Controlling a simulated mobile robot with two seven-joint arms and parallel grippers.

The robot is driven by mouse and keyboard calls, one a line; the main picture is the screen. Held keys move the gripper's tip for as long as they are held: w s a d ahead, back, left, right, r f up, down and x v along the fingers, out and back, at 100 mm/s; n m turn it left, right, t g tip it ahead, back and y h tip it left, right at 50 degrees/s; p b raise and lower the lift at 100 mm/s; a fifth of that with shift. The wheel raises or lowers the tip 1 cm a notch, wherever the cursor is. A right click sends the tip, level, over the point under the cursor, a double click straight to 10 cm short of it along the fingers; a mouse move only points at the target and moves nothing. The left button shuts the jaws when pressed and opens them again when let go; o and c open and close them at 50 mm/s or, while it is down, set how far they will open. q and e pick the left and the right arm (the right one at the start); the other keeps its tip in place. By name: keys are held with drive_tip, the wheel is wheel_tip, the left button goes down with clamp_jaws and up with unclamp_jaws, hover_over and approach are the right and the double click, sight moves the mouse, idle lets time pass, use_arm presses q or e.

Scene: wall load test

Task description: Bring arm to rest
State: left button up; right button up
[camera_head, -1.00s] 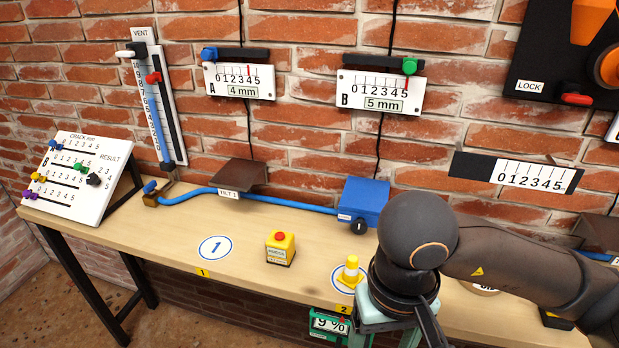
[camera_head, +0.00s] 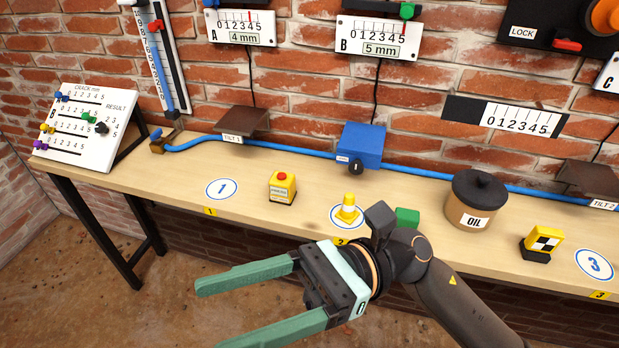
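My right arm comes in from the lower right, in front of the bench (camera_head: 130,180). Its gripper (camera_head: 212,315) points left, below and in front of the bench's front edge. Its two long green fingers are spread wide apart with only floor showing between them, so it is open and empty. The lower finger's tip is at the picture's bottom edge. My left gripper is not in view.
Floor at lower left is clear.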

drive_tip(key=w+d+f+m+t+y, duration=0.1)
drive_tip(key=w+d+m+t+y, duration=0.15)
drive_tip(key=w+m+t, duration=0.7)
drive_tip(key=w+d+f+m+t+y, duration=0.1)
drive_tip(key=w+d+f+m+t, duration=0.2)
drive_tip(key=m+t, duration=1.1)
drive_tip(key=w+d+f+m+t+h, duration=0.5)
drive_tip(key=f+m+h, duration=0.4)
drive_tip(key=m, duration=0.7)
drive_tip(key=s+d+f+m+g+h, duration=0.1)
drive_tip(key=d+f+m+h, duration=0.25)
drive_tip(key=f, duration=0.25)
drive_tip(key=s+d+f+m+g+h, duration=0.1)
drive_tip(key=d+f+m+g+h, duration=0.1)
drive_tip(key=f+m, duration=0.25)
drive_tip(key=d+f+m+g+h, duration=0.1)
drive_tip(key=d+f+m+h, duration=0.2)
drive_tip(key=f, duration=0.3)
drive_tip(key=s+d+f+m+g+h+p, duration=0.1)
drive_tip(key=s+d+f+m+g, duration=0.3)
drive_tip(key=s+f, duration=0.6)
wheel_tip(320, 180, down, 2)
drive_tip(key=shift+s+f+m+g+h, duration=0.1)
drive_tip(key=shift+s+m+g+h, duration=0.15)
drive_tip(key=shift+m+g+h, duration=0.4)
